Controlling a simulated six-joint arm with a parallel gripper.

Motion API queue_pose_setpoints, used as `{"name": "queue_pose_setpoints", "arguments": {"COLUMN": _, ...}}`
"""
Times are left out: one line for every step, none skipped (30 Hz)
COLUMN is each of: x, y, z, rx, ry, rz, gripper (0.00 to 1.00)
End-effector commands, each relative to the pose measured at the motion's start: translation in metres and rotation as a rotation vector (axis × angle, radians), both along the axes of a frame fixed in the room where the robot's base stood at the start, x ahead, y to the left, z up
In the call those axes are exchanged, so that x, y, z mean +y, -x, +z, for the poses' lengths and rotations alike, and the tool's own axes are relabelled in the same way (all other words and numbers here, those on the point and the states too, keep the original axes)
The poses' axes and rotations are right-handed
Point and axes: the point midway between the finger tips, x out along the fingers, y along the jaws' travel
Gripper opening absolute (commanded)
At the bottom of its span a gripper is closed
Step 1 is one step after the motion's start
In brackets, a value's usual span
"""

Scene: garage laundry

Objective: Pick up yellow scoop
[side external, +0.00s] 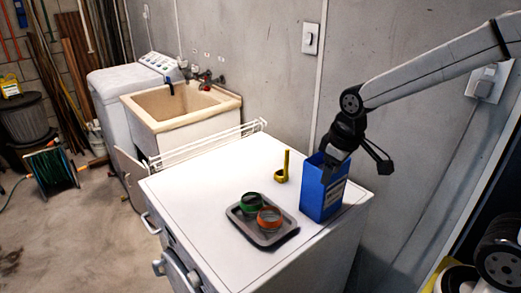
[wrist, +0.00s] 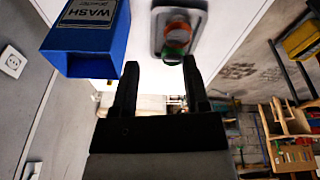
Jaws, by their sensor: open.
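The yellow scoop (side external: 281,177) stands on the white machine top in the side external view, its handle pointing up. It is left of the blue box and behind the tray. I cannot make it out in the wrist view. My gripper (side external: 357,171) is at the blue box's upper part in the side view, to the right of the scoop and apart from it. In the wrist view my gripper (wrist: 160,64) has its two fingers spread, with nothing held between them.
The blue box (side external: 319,194), labelled WASH in the wrist view (wrist: 86,42), stands near the right edge of the machine top. A grey tray (side external: 240,218) holds a green and an orange ring-shaped scoop (side external: 270,217). A white rack (side external: 205,150) lines the left back edge.

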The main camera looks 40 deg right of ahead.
Motion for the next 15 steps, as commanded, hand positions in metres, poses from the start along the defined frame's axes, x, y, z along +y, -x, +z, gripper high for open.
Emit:
{"name": "queue_pose_setpoints", "arguments": {"x": -0.002, "y": -0.010, "z": 0.002, "rx": 0.004, "ry": 0.006, "rz": 0.024, "gripper": 0.59}}
{"name": "queue_pose_setpoints", "arguments": {"x": -0.004, "y": -0.015, "z": 0.004, "rx": 0.007, "ry": 0.010, "rz": 0.044, "gripper": 0.59}}
{"name": "queue_pose_setpoints", "arguments": {"x": -0.006, "y": -0.024, "z": 0.006, "rx": 0.012, "ry": 0.017, "rz": 0.073, "gripper": 0.59}}
{"name": "queue_pose_setpoints", "arguments": {"x": -0.008, "y": -0.031, "z": 0.008, "rx": 0.016, "ry": 0.022, "rz": 0.097, "gripper": 0.59}}
{"name": "queue_pose_setpoints", "arguments": {"x": -0.009, "y": -0.038, "z": 0.009, "rx": 0.020, "ry": 0.027, "rz": 0.122, "gripper": 0.59}}
{"name": "queue_pose_setpoints", "arguments": {"x": -0.012, "y": -0.048, "z": 0.011, "rx": 0.025, "ry": 0.034, "rz": 0.155, "gripper": 0.59}}
{"name": "queue_pose_setpoints", "arguments": {"x": -0.014, "y": -0.055, "z": 0.013, "rx": 0.030, "ry": 0.039, "rz": 0.181, "gripper": 0.59}}
{"name": "queue_pose_setpoints", "arguments": {"x": -0.016, "y": -0.062, "z": 0.014, "rx": 0.033, "ry": 0.043, "rz": 0.205, "gripper": 0.59}}
{"name": "queue_pose_setpoints", "arguments": {"x": -0.019, "y": -0.070, "z": 0.016, "rx": 0.039, "ry": 0.049, "rz": 0.239, "gripper": 0.59}}
{"name": "queue_pose_setpoints", "arguments": {"x": -0.021, "y": -0.077, "z": 0.017, "rx": 0.043, "ry": 0.054, "rz": 0.264, "gripper": 0.59}}
{"name": "queue_pose_setpoints", "arguments": {"x": -0.023, "y": -0.084, "z": 0.018, "rx": 0.047, "ry": 0.058, "rz": 0.289, "gripper": 0.59}}
{"name": "queue_pose_setpoints", "arguments": {"x": -0.026, "y": -0.093, "z": 0.019, "rx": 0.052, "ry": 0.064, "rz": 0.323, "gripper": 0.59}}
{"name": "queue_pose_setpoints", "arguments": {"x": -0.029, "y": -0.099, "z": 0.019, "rx": 0.057, "ry": 0.068, "rz": 0.348, "gripper": 0.59}}
{"name": "queue_pose_setpoints", "arguments": {"x": -0.031, "y": -0.105, "z": 0.020, "rx": 0.060, "ry": 0.072, "rz": 0.373, "gripper": 0.59}}
{"name": "queue_pose_setpoints", "arguments": {"x": -0.034, "y": -0.114, "z": 0.021, "rx": 0.066, "ry": 0.078, "rz": 0.407, "gripper": 0.59}}
